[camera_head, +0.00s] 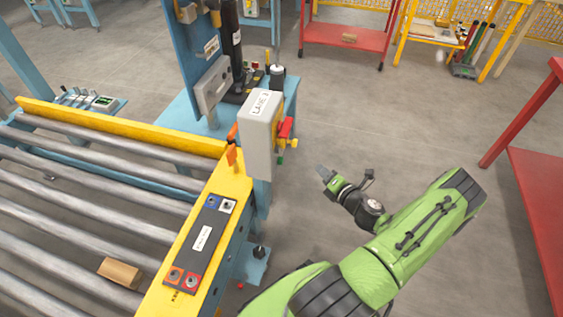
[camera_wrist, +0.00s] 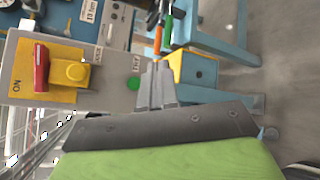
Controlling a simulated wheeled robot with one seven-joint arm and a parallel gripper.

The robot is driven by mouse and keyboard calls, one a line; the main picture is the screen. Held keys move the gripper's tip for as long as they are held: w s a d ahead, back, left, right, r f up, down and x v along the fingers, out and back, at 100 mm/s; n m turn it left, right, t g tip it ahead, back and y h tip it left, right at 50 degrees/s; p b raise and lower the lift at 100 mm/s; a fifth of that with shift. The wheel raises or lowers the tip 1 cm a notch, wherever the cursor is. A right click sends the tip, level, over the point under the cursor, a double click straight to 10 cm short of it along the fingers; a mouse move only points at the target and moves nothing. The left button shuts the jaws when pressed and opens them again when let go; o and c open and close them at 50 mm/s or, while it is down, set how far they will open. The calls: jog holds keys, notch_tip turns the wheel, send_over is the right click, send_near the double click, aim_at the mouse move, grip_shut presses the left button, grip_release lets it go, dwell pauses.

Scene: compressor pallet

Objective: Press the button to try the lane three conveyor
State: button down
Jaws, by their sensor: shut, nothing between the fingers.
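A grey control box (camera_head: 258,135) labelled LANE 3 stands at the corner of the roller conveyor. Its right side carries a red handle (camera_head: 286,128) on a yellow base and green parts below. In the wrist view the box face (camera_wrist: 115,70) shows the red handle (camera_wrist: 41,68) on its yellow mount, marked ON. A round green button (camera_wrist: 133,84) sits beside a small label that is hard to read. My gripper (camera_head: 322,172) is shut and empty, right of the box with a gap. In the wrist view the fingertips (camera_wrist: 158,66) appear just right of the green button, apart from it.
The conveyor's yellow rail (camera_head: 120,125) and rollers lie left, with a wooden block (camera_head: 120,272) on them. A dark panel (camera_head: 205,240) with several buttons is on the end rail. A red table (camera_head: 540,200) stands at the right edge. Open floor lies behind my gripper.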

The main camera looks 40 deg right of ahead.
aim_at(282, 161)
jog(key=w+a, duration=0.5)
jog(key=w, duration=0.2)
jog(key=shift+a, duration=0.2)
dwell(1.9)
jog(key=shift+w+a, duration=0.25)
jog(key=shift+w, duration=0.05)
jog(key=shift+w+a+p, duration=0.3)
jog(key=shift+w+a, duration=0.05)
jog(key=shift+w, duration=0.1)
dwell(0.7)
jog(key=shift+s+d, duration=0.6)
jog(key=shift+s, duration=0.15)
